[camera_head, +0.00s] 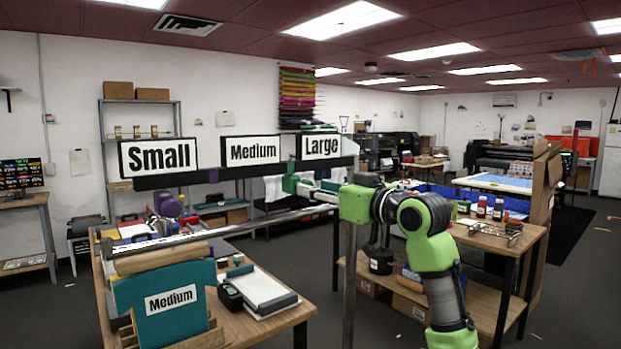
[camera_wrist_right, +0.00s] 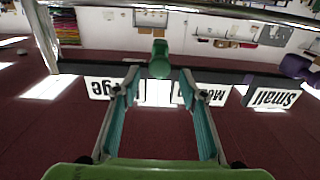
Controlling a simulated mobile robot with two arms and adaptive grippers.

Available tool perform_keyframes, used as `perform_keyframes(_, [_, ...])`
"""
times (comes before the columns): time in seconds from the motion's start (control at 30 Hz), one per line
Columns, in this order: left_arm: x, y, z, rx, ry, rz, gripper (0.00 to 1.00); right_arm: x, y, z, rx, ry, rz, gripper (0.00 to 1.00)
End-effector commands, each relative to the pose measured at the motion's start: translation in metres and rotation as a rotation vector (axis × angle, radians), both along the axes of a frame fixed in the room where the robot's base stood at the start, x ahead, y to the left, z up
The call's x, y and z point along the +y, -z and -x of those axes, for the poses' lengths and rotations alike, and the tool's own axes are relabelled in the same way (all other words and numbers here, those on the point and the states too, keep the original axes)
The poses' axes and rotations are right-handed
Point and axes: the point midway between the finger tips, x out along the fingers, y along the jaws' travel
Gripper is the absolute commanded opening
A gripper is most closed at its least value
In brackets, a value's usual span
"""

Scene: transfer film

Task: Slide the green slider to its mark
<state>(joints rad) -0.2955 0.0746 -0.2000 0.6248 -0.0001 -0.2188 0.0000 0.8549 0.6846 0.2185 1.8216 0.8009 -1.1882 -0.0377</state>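The green slider (camera_head: 290,184) is a dark green knob at the rail, between the Medium sign (camera_head: 250,151) and the Large sign (camera_head: 320,146). The right wrist view looks upside down and shows the green slider (camera_wrist_right: 160,62) centred just beyond my fingertips. My right gripper (camera_wrist_right: 159,85) is open and empty, its teal-padded fingers spread wide and pointing toward the slider. In the head view my right gripper (camera_head: 312,188) reaches in from the right, its fingers partly hard to make out. My left gripper is not in view. I cannot make out the slider's mark itself.
A purple slider (camera_head: 167,204) stands left, under the Small sign (camera_head: 158,155); a metal rod (camera_head: 235,230) crosses the front. A bench with bottles (camera_head: 481,207) stands right.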

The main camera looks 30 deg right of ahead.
Motion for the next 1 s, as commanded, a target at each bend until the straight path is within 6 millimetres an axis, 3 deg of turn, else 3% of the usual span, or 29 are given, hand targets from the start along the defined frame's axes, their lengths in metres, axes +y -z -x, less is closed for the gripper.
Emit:
perform_keyframes(0.2, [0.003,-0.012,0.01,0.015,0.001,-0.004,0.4,0.003,-0.001,-0.026,0.001,-0.001,-0.002,0.39])
perform_keyframes(0.57, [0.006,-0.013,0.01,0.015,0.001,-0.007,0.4,0.002,0.001,-0.032,-0.001,0.001,0.001,0.39])
perform_keyframes(0.73, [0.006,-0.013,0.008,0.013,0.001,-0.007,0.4,0.002,0.0,-0.032,-0.001,0.001,0.001,0.0])
perform_keyframes(1.0, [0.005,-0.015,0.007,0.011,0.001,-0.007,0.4,0.009,0.001,-0.031,0.001,0.001,0.003,0.0])
